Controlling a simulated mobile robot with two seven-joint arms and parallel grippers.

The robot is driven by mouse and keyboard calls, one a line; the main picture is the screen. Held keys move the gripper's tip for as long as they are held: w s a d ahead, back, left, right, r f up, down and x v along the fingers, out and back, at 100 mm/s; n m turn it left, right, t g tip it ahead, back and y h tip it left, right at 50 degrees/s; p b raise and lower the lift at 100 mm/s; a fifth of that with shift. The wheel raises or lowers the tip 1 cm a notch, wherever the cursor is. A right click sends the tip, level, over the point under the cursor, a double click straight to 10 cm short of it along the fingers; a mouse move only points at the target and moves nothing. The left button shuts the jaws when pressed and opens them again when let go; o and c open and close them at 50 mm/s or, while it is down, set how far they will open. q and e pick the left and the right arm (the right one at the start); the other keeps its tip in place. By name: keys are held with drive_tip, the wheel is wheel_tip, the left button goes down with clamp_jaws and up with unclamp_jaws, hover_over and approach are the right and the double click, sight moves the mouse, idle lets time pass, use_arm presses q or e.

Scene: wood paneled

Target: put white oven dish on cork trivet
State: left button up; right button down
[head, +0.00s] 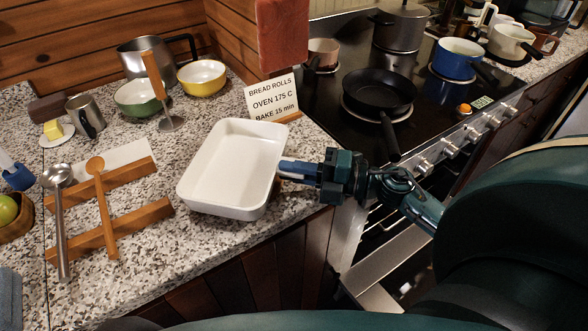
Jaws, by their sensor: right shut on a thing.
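The white oven dish (226,165) is a rectangular, empty dish near the counter's front right edge, beside the stove. My right gripper (284,170) comes in from the right and is shut on the dish's right wall. The dish looks about level. I cannot tell whether its base touches the counter or hangs just above it. I see no cork trivet; the area under the dish is hidden. My left gripper is not in view.
Behind the dish stand a recipe card (272,98), a metal masher (172,123) and bowls (202,77). Left are a ladle (62,220) and wooden spoon (104,205) on wooden rests. The stove holds a black pan (379,93) and pots. Speckled counter is bare front-left of the dish.

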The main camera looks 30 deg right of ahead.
drive_tip(key=shift+s+f, duration=0.1)
drive_tip(key=shift+f, duration=0.3)
